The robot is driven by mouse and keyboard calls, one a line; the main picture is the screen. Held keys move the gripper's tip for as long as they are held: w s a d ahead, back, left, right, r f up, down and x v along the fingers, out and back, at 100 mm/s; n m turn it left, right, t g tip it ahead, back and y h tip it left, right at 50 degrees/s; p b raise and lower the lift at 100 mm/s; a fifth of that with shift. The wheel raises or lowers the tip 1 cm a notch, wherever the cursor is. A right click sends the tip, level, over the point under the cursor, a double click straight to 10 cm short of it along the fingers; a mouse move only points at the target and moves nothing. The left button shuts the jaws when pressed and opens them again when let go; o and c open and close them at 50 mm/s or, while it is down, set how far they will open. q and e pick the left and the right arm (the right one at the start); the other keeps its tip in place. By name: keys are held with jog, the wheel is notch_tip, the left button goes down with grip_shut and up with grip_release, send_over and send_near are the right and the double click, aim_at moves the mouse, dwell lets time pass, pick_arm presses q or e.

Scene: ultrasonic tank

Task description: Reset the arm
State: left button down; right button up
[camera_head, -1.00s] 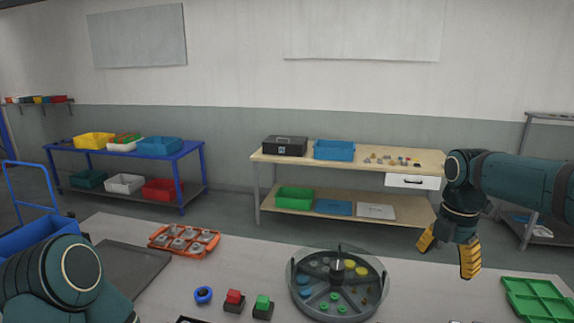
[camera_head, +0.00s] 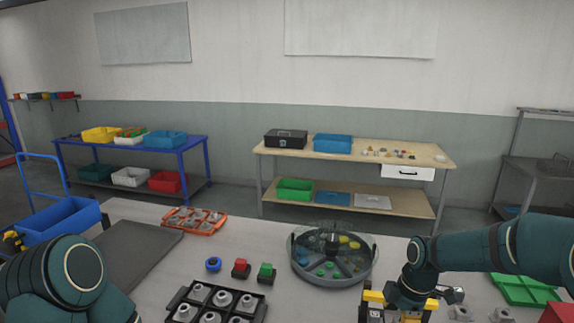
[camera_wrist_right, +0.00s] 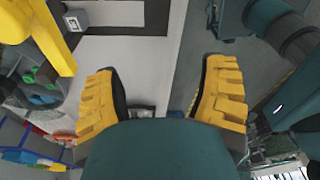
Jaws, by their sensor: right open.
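My right arm comes in from the right in the head view. Its yellow-fingered gripper (camera_head: 397,303) hangs low over the table, right of the round divided tray. In the right wrist view the two yellow fingers of this gripper (camera_wrist_right: 160,100) are wide apart with nothing between them. My left arm's rounded link fills the lower left of the head view. A small yellow and black part of my left gripper (camera_head: 12,241) shows at the left edge; its jaws are not clear.
The table (camera_head: 150,212) holds the round tray (camera_head: 333,278), an orange tray (camera_head: 194,221), a black tray (camera_head: 176,296), a blue ring (camera_head: 213,264), red (camera_head: 241,268) and green (camera_head: 265,271) blocks, and a green tray (camera_head: 524,289). Small metal parts (camera_head: 460,311) lie near my right gripper.

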jog(key=s+a+f+m+y, duration=0.1)
jog(key=s+a+f+m, duration=0.3)
jog(key=s+f+m, duration=0.35)
jog(key=s+a+f+m, duration=0.5)
jog(key=s+f+m, duration=0.2)
jog(key=s+f, duration=0.2)
jog(key=s+a+f+m+y, duration=0.1)
jog(key=s+a+f+m, duration=0.3)
jog(key=s+f+m, duration=0.4)
pick_arm(q)
notch_tip(320, 180, down, 10)
jog(key=s+b, duration=0.1)
jog(key=b, duration=0.9)
jog(key=shift+s+d+f, duration=0.25)
jog(key=shift+s, duration=0.05)
pick_arm(e)
jog(key=w+a+f+n+t, duration=0.2)
jog(key=w+f+n, duration=0.1)
jog(key=w+f, duration=0.2)
jog(key=shift+w+f, duration=0.2)
jog(key=shift+w, duration=0.35)
